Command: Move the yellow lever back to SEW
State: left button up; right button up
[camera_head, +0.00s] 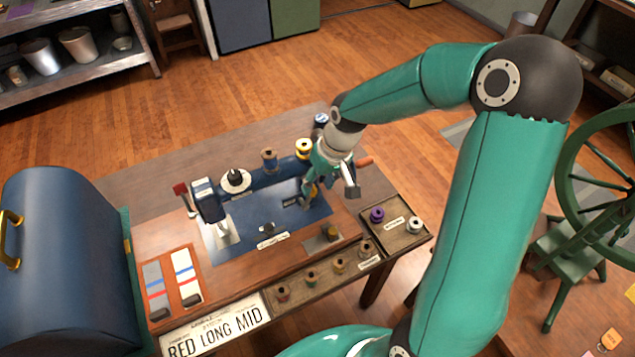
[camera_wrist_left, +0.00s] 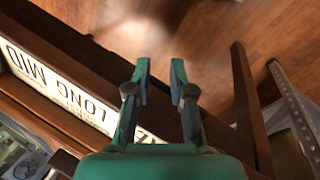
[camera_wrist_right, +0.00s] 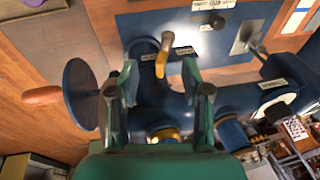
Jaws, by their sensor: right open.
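The blue sewing machine (camera_head: 268,179) stands on a wooden table. In the head view the right gripper (camera_head: 313,190) is at the machine's right end and partly hides the lever. The SEW mark is not legible. My left gripper (camera_wrist_left: 160,66) is open and empty, beyond the table's front edge.
The handwheel (camera_wrist_right: 82,94) with its wooden handle is close left of my right gripper. Thread spools (camera_head: 269,158) stand on the machine. A spool tray (camera_head: 398,238) and a RED LONG MID sign (camera_head: 216,326) line the front. A dark blue domed case (camera_head: 65,260) is at left.

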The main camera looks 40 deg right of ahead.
pick_arm(q)
notch_tip(320, 180, up, 4)
jog(key=p, duration=0.4)
jog(key=shift+r, duration=0.2)
pick_arm(e)
jog(key=v, duration=0.6)
jog(key=shift+r, duration=0.2)
jog(key=shift+s, duration=0.1)
